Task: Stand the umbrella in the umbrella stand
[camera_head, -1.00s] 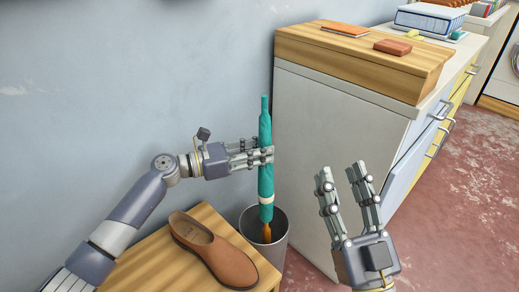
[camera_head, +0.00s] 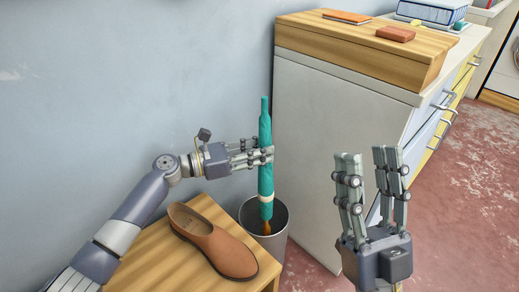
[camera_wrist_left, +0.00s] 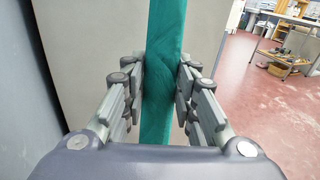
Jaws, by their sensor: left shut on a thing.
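A closed teal umbrella (camera_head: 265,180) with a cream band and an orange-brown lower end is upright in the head view. My left gripper (camera_head: 262,157) is shut on its middle; the left wrist view shows the fingers on both sides of the teal cloth (camera_wrist_left: 163,80). The umbrella stand (camera_head: 280,236), a grey round bin, is on the floor below. The umbrella's lower end shows within the stand's opening; whether it touches the bottom is hidden. My right gripper (camera_head: 372,165) is open and empty, in front of the cabinet.
A brown shoe (camera_head: 212,243) lies on a wooden bench (camera_head: 165,262) left of the stand. A pale cabinet (camera_head: 335,150) with a wooden top (camera_head: 360,52) stands close to the right of the stand. The wall is behind. Reddish floor lies open at right.

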